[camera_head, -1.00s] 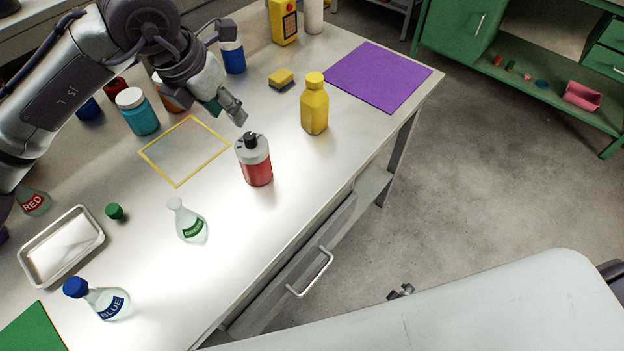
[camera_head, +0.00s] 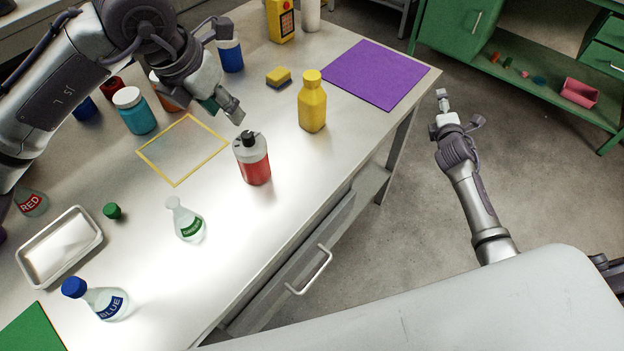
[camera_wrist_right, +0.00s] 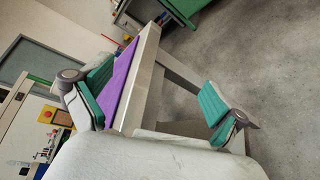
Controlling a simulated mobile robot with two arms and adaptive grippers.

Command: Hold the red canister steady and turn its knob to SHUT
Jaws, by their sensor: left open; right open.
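The red canister (camera_head: 254,168) stands upright on the table, with a grey upper part and a black knob (camera_head: 248,138) on top. The knob's setting is too small to read. My left gripper (camera_head: 228,112) is open and empty, up and to the left of the canister, apart from it. My right gripper (camera_head: 447,112) is off the table's right side, over the floor, far from the canister. In the right wrist view its green-padded fingers (camera_wrist_right: 160,97) are wide apart with nothing between them. The canister does not show in that view.
A yellow bottle (camera_head: 312,102) stands right of and behind the canister, and a green-labelled flask (camera_head: 186,220) to its left. A yellow frame (camera_head: 150,166) lies beside it. A purple mat (camera_head: 375,75) covers the far right corner. A drawer handle (camera_head: 314,272) juts from the table front.

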